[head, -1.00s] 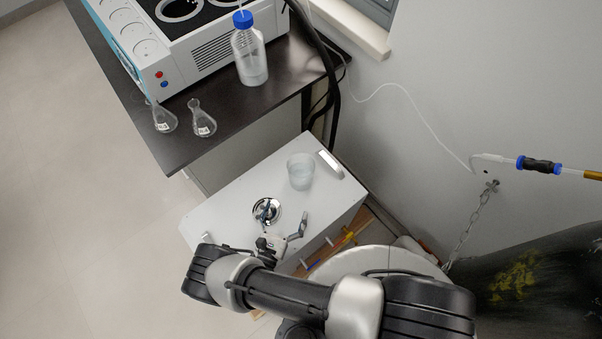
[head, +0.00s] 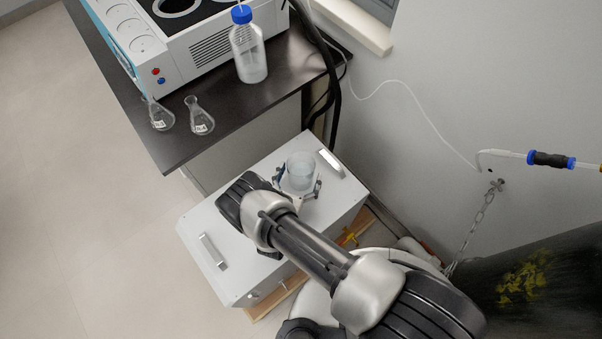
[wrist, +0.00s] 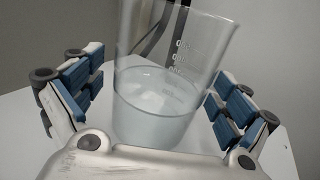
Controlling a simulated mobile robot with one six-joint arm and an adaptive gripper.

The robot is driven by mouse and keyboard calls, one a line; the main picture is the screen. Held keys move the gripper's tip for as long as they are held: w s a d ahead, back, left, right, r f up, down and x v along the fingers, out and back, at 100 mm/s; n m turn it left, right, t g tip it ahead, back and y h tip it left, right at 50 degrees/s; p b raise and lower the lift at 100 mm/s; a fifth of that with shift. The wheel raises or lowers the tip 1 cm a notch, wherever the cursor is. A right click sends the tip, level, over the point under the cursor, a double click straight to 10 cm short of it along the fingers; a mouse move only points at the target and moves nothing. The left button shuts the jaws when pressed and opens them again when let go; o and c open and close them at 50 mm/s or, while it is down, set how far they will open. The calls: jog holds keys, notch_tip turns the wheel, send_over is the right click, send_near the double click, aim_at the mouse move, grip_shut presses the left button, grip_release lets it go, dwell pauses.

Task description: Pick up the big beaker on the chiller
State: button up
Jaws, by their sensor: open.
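The big beaker (head: 300,168) stands upright on the white top of the chiller (head: 262,172), near its far right part. It is clear, with graduation marks and some clear liquid in it. In the wrist view the beaker (wrist: 165,95) fills the middle, between the two blue-padded fingers. My gripper (head: 299,185) is open, with one finger on each side of the beaker. In the wrist view my gripper (wrist: 155,98) shows a gap between each finger and the glass. The chiller's round fitting is hidden behind my arm.
Metal handles (head: 212,250) sit at both ends of the chiller top. A dark table (head: 225,115) behind holds two small flasks (head: 200,118), a blue-capped bottle (head: 248,50) and a white machine (head: 195,40). The wall is close on the right.

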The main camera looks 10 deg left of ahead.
jog(key=shift+c, duration=0.5)
jog(key=c, duration=1.5)
